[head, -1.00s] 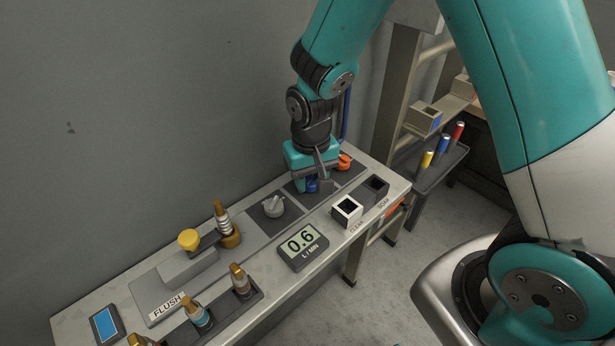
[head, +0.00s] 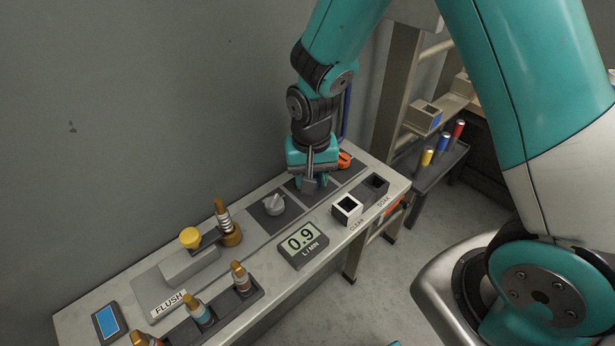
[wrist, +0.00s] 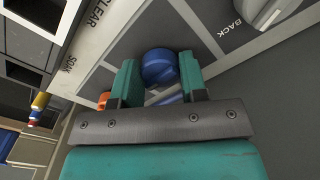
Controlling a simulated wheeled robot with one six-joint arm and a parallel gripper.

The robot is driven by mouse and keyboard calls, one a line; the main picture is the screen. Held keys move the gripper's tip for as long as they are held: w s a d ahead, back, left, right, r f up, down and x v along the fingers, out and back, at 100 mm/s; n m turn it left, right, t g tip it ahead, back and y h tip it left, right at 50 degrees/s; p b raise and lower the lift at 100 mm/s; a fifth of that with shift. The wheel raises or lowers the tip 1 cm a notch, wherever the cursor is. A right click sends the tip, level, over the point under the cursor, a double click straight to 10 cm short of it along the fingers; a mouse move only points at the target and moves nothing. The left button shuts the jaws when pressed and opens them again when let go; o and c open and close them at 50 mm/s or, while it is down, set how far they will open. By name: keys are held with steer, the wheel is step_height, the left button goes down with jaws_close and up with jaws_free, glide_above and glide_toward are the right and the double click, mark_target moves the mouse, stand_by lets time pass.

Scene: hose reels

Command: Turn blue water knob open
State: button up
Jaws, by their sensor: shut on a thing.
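The blue water knob (wrist: 160,67) sits on a dark square plate on the bench panel. In the wrist view it lies between the two teal fingers of my gripper (wrist: 161,80), which is shut on it. In the head view my gripper (head: 312,185) points down over the knob and mostly hides it. The flow display (head: 301,242) reads 0.9 L/MIN.
A grey knob (head: 273,203) is left of my gripper and an orange knob (head: 345,160) is close on its right. A FLUSH block (head: 188,265) with a yellow button is further left.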

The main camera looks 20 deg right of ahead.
steer(key=o, duration=0.9)
steer(key=shift+s+f, duration=0.1)
steer(key=shift+s, duration=0.15)
steer(key=shift+w, duration=0.1)
step_height(320, 180, up, 18)
steer(key=shift+f+b, duration=0.25)
steer(key=shift+b, duration=0.05)
